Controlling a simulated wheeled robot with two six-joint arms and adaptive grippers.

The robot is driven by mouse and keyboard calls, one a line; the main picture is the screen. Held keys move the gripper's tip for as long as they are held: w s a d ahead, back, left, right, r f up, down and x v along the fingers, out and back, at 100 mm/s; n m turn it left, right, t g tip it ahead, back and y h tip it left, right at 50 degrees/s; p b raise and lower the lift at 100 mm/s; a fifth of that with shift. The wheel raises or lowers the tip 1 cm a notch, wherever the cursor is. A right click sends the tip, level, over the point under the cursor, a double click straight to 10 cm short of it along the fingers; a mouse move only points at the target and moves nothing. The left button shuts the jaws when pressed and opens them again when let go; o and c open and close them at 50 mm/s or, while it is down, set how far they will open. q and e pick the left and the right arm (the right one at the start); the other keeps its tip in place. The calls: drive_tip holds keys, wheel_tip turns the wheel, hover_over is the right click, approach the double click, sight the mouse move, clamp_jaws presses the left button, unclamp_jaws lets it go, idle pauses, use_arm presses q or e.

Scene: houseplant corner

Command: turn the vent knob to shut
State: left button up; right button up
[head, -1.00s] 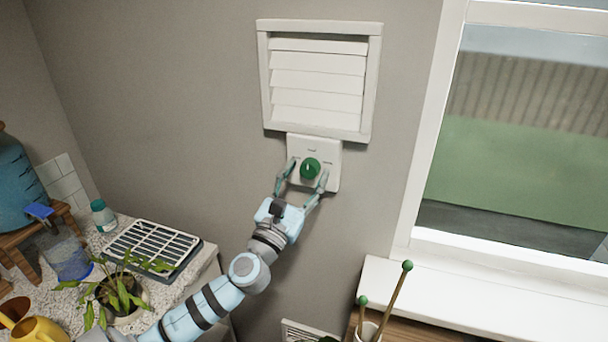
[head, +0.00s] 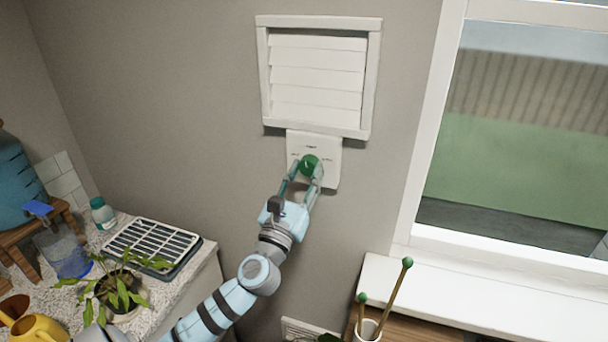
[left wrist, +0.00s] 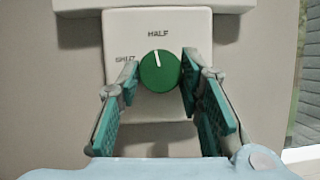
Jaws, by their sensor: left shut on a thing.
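The vent knob (head: 310,164) is a round green dial on a white plate (head: 331,148) on the wall, below the louvred vent (head: 316,78). My left gripper (head: 305,174) reaches up from below and is shut on the knob, one finger at each side. In the left wrist view the knob (left wrist: 161,72) has a white pointer line aimed up and slightly left, near the HALF label. The SHUT label is at the left, partly readable. The right side of the plate is partly hidden by a finger. The vent slats look nearly flat. My right gripper is out of view.
A window (head: 520,150) with a white sill (head: 450,305) is on the right. A counter at lower left holds a slatted tray (head: 150,248), a potted plant (head: 118,290), a small bottle (head: 102,214) and a yellow can (head: 38,328). The wall around the knob is bare.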

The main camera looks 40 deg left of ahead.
use_arm(q)
drive_tip(key=n+y, duration=0.2)
drive_tip(key=n, duration=0.2)
drive_tip(key=shift+d+g, duration=0.15)
drive_tip(key=shift+g, duration=0.25)
drive_tip(key=n+g+y, duration=0.1)
drive_tip(key=n+y, duration=0.1)
drive_tip(key=n, duration=0.2)
drive_tip(key=shift+w+d, duration=0.1)
drive_tip(key=n, duration=0.2)
drive_tip(key=n+g+y+p, duration=0.1)
drive_tip(key=n, duration=0.1)
drive_tip(key=shift+d+r+g, duration=0.1)
drive_tip(key=shift+r+g, duration=0.05)
drive_tip(key=shift+g, duration=0.15)
drive_tip(key=shift+n+g+y+p, duration=0.25)
drive_tip(key=shift+n+g+y, duration=0.15)
drive_tip(key=shift+n, duration=0.65)
drive_tip(key=shift+n+g+y+p, duration=0.3)
drive_tip(key=shift+n+g, duration=0.1)
drive_tip(key=shift+n, duration=0.95)
drive_tip(key=o, duration=1.2)
drive_tip(key=shift+c, duration=0.2)
